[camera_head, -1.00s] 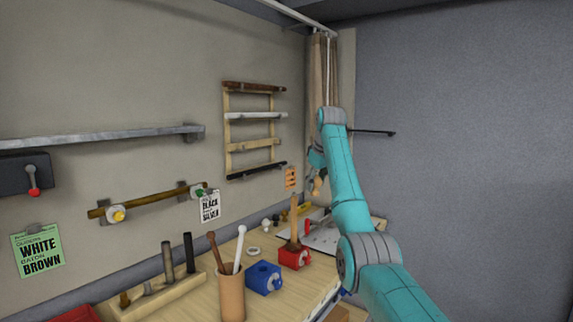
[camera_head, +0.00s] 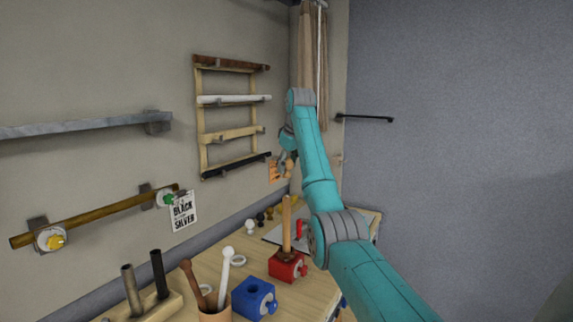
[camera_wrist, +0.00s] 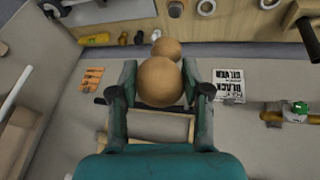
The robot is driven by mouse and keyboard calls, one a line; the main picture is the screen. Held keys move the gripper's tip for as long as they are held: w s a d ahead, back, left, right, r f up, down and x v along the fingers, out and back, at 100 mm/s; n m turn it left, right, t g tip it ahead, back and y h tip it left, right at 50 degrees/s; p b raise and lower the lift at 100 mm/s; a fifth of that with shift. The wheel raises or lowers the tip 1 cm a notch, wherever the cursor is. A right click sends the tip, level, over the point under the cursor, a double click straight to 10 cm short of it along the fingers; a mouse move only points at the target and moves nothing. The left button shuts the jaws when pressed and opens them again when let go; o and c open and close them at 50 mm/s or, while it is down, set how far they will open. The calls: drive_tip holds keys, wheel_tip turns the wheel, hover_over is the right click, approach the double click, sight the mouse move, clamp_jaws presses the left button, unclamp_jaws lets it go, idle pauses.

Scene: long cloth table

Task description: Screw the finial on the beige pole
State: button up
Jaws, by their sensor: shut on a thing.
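My gripper (camera_head: 286,160) is shut on a tan wooden finial (camera_wrist: 160,82), whose rounded end shows between the fingers in the wrist view. The finial also shows small below the gripper in the head view (camera_head: 289,170). It is held in the air near the wall, right of the rack and above the workbench. A tan post (camera_head: 287,215) also stands upright in the red vise (camera_head: 288,265). The finial appears apart from both.
A blue vise (camera_head: 254,297) and a cup (camera_head: 214,316) with rods stand at the bench front. Small finials (camera_head: 262,218) stand at the back by the wall. A brown pole (camera_head: 100,215) is on wall brackets at left.

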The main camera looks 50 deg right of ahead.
sight(289, 177)
drive_tip(key=shift+f, duration=0.1)
drive_tip(key=shift+s+f, duration=0.1)
drive_tip(key=shift+f, duration=2.1)
drive_tip(key=shift+f, duration=0.9)
idle(0.9)
drive_tip(key=o, duration=1.2)
drive_tip(key=shift+o, duration=0.2)
